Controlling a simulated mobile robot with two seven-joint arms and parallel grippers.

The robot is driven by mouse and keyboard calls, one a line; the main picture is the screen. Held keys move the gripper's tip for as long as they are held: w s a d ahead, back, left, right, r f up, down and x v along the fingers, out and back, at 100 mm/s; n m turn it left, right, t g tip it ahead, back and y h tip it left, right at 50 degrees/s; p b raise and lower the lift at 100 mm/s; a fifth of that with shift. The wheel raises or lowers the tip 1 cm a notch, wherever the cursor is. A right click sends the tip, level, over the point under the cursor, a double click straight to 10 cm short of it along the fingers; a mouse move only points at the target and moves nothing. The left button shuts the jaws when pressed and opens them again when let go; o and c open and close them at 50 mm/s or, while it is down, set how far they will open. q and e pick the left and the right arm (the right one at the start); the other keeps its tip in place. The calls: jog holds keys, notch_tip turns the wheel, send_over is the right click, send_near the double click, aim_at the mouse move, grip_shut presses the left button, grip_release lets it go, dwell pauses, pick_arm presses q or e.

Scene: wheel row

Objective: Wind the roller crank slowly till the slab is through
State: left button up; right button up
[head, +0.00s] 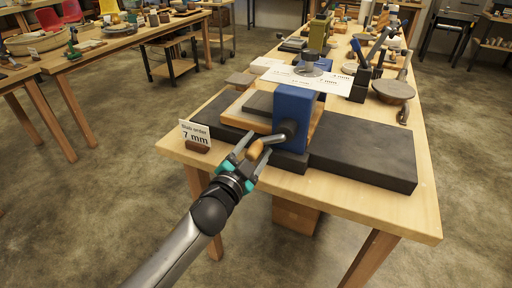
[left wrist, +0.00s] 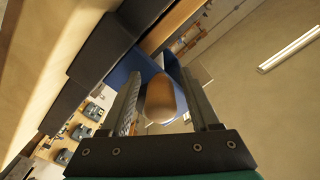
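The slab roller has a blue frame (head: 294,112) standing across a long dark bed (head: 362,155). The crank (head: 287,131) is on the near face, with a brown wooden handle (head: 257,149). My left gripper (head: 248,153) is at this handle. In the left wrist view the handle (left wrist: 160,98) sits between the two open fingers, with gaps visible on both sides. My right gripper is out of view.
A "Slab order 7 mm" card (head: 195,134) stands at the table's left corner. Floor at left is clear.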

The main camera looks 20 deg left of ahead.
pick_arm(q)
grip_shut()
dwell(1.2)
